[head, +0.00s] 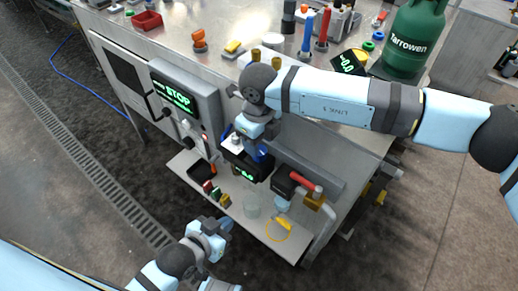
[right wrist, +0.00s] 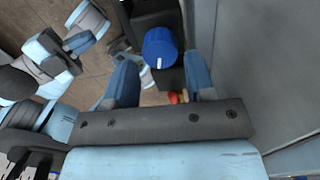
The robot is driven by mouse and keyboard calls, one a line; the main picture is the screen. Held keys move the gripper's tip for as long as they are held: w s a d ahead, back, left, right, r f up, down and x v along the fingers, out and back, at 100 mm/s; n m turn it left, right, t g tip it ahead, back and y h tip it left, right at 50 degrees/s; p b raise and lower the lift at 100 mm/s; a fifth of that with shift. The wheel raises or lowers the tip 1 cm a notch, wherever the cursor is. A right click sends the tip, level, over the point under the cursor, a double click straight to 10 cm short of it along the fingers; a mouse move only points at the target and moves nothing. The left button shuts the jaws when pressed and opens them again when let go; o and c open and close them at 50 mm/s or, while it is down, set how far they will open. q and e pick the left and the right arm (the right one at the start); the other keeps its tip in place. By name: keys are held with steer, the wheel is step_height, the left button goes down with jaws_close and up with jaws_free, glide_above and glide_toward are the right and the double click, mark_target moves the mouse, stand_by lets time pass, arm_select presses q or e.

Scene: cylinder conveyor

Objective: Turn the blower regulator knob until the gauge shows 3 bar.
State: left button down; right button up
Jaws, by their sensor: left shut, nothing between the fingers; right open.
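The blue regulator knob (right wrist: 160,47) shows in the right wrist view, mounted on a dark body. In the head view a bit of blue (head: 262,154) shows beside the small black gauge (head: 246,174), under my right gripper. The gauge has green digits that seem to read 0.0. My right gripper (right wrist: 161,72) is open, its two blue fingers to the left and right of the knob with a gap on each side; I cannot tell how deep the knob sits between them. My left gripper (head: 222,226) is shut and empty, low in front of the shelf, away from the knob.
A control panel (head: 178,92) reads STOP in green. A green tank (head: 413,38), bottles and a second display (head: 347,62) stand on the bench top.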

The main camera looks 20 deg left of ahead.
steer(key=shift+f, duration=1.8)
steer(key=c, duration=0.7)
steer(key=shift+o, duration=0.2)
